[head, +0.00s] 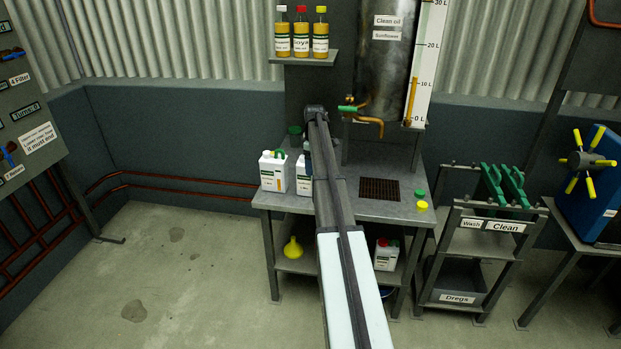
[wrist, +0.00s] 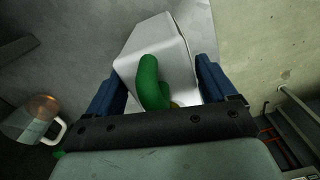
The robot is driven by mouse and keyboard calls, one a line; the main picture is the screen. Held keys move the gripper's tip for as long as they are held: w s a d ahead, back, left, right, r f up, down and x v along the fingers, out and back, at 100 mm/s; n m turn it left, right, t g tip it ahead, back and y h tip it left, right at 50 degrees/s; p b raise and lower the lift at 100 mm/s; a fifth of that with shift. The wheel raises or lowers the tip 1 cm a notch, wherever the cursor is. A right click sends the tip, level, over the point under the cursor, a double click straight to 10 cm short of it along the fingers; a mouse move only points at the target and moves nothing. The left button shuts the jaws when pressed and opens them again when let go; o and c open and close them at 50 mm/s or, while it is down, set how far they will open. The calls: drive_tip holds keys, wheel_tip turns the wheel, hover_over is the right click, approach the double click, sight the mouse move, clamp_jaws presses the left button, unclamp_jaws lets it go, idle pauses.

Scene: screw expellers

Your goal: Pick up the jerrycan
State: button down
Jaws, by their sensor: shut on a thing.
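In the wrist view, a white jerrycan (wrist: 134,66) with a green, curved part (wrist: 150,82) on top is between the blue fingers of my gripper (wrist: 160,88). The gripper is shut on the jerrycan, with one finger at each side. In the head view, a white jerrycan (head: 304,184) stands partly behind my arm on the grey workbench (head: 385,208). My arm covers much of it and the gripper there. Another white jerrycan (head: 272,173) is just left of it. I cannot tell whether the held jerrycan is off the bench.
A metal oil tank (head: 384,62) with a brass tap (head: 370,123) is above the bench, over a dark grate (head: 379,188). Three bottles (head: 301,35) stand on a shelf. A yellow funnel (head: 293,247) is below. A clear jug (wrist: 33,120) shows in the wrist view.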

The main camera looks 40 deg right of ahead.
wheel_tip(320, 180, up, 9)
drive_tip(key=shift+f, duration=0.1)
drive_tip(key=shift+r, duration=0.7)
drive_tip(key=shift+f, duration=5.05)
unclamp_jaws()
wheel_tip(320, 180, up, 12)
drive_tip(key=shift+r, duration=0.1)
